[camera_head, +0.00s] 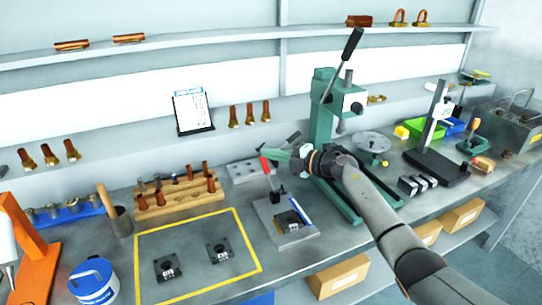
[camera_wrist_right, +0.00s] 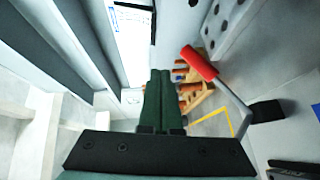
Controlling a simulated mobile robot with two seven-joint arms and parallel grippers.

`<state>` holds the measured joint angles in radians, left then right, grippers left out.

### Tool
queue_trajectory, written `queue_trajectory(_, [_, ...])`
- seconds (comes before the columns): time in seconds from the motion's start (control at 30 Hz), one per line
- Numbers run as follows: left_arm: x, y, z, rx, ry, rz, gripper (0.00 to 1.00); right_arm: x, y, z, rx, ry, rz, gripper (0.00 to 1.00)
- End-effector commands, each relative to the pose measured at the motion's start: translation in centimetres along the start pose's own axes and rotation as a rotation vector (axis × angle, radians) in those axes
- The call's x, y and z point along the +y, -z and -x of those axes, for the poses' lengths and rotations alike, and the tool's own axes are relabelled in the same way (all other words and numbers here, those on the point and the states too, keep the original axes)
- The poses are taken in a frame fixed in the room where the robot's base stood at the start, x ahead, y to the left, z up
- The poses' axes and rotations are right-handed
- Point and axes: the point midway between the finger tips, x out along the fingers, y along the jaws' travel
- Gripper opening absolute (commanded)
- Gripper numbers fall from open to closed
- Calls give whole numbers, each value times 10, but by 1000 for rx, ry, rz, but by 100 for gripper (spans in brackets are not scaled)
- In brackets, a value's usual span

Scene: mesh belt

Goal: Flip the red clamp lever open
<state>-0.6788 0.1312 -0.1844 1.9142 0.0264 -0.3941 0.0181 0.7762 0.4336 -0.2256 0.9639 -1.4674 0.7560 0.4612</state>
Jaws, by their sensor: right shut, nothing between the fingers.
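The red clamp lever (camera_head: 264,166) stands up from the toggle clamp on a grey fixture plate (camera_head: 272,236). In the right wrist view its red grip (camera_wrist_right: 199,63) slants on a metal rod, with a black part at the rod's lower end. My right gripper (camera_head: 272,155) is just to the right of the lever's upper end in the head view. Its green fingers (camera_wrist_right: 160,78) are shut together and empty. In the right wrist view the red grip is to the right of the fingertips, with a gap in the picture. The real distance is unclear. My left gripper is in neither view.
A green press (camera_head: 322,115) stands right behind my right arm. A wooden rack (camera_head: 178,199) of copper-tipped tools is left of the fixture. A yellow outlined area (camera_head: 180,229) holds two black parts. A perforated grey block (camera_head: 243,172) sits behind the lever.

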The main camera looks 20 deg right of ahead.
Motion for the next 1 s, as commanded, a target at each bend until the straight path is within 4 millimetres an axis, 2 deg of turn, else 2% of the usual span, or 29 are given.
queue_trajectory(0.03, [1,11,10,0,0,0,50,14,0,5,-1,1,1,0])
queue_trajectory(0.07, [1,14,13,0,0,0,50,17,-1,6,-1,1,1,0])
queue_trajectory(0.3, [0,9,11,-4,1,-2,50,45,-10,49,-2,3,7,0])
queue_trajectory(0.5, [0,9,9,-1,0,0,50,64,-15,73,-1,1,3,0])
queue_trajectory(0.7, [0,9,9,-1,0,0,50,72,-16,82,1,1,0,0])
queue_trajectory(1.0, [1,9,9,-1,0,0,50,72,-16,82,1,0,-1,0])
